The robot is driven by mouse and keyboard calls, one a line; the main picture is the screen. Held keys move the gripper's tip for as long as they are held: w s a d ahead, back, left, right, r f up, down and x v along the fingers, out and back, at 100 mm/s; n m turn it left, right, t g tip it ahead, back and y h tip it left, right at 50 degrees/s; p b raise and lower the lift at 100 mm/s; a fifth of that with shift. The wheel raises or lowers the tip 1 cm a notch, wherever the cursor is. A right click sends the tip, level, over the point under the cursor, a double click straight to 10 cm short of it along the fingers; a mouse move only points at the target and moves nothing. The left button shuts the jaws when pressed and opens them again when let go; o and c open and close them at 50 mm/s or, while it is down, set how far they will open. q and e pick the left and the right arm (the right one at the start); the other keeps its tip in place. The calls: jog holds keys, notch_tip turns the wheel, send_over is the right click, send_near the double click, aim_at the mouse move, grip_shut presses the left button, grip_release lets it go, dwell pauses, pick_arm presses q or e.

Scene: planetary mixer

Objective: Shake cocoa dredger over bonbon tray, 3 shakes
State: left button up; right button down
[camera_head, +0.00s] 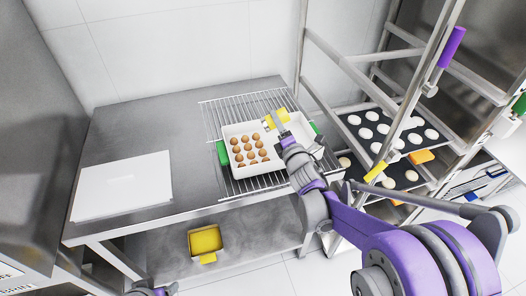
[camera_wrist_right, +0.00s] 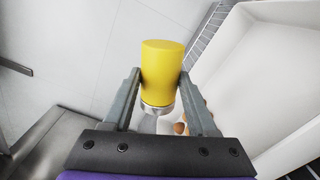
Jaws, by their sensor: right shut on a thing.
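The cocoa dredger (camera_wrist_right: 162,72) is a yellow cylinder with a silver band at one end. My right gripper (camera_wrist_right: 160,88) is shut on it, one finger on each side. In the head view the yellow dredger (camera_head: 277,119) is over the right part of the white bonbon tray (camera_head: 236,128), and it looks tilted. Several round brown bonbons (camera_head: 247,150) sit in the tray's left part. My right gripper (camera_head: 275,122) and forearm hide some of the tray's right part. Only a bit of my left arm shows at the bottom edge; its gripper is out of view.
The tray has green handles (camera_head: 222,152) and sits on a wire rack (camera_head: 212,112) on a steel table (camera_head: 140,130). A white board (camera_head: 122,187) lies at left. A yellow container (camera_head: 205,241) is on the lower shelf. A rack with trays of white rounds (camera_head: 372,116) stands right.

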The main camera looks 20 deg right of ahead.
jog(key=shift+r, duration=0.2)
jog(key=shift+w, duration=0.15)
jog(key=shift+r+p, duration=1.6)
jog(key=shift+r, duration=0.95)
jog(key=shift+f, duration=0.15)
